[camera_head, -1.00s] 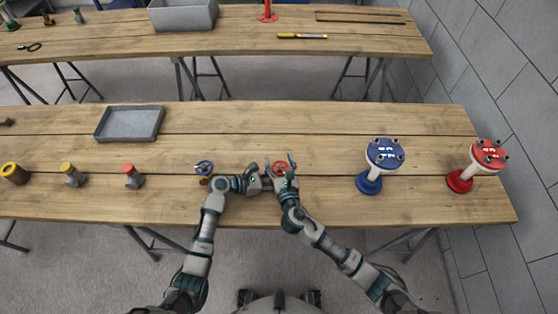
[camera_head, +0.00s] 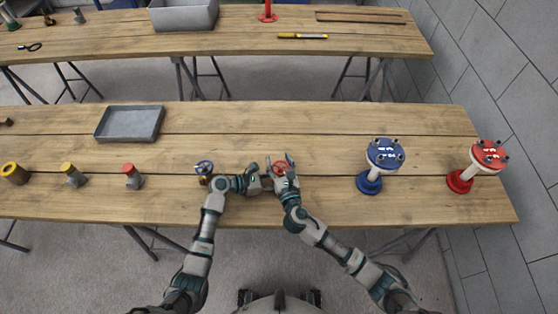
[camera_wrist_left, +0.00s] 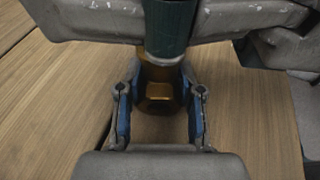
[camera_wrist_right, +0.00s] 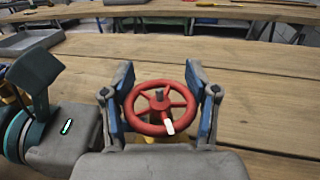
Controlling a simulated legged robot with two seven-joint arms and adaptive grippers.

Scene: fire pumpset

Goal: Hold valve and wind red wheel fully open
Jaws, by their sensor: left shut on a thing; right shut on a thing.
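The red wheel (camera_wrist_right: 160,107) sits between the two fingers of my right gripper (camera_wrist_right: 162,92), which is shut on its rim. It also shows in the head view (camera_head: 279,168). A white mark lies on the near side of the rim. Under the wheel is the brass valve body (camera_wrist_left: 160,90), seen in the left wrist view between the fingers of my left gripper (camera_wrist_left: 160,105), which is shut on it. The upper part of the valve is hidden there behind my right arm's parts.
A blue-wheeled valve (camera_head: 204,168) stands just left of my grippers. A blue flanged stand (camera_head: 385,155) and a red one (camera_head: 489,155) are to the right. A grey tray (camera_head: 130,123) lies at the back left. Coloured-top fittings stand along the left.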

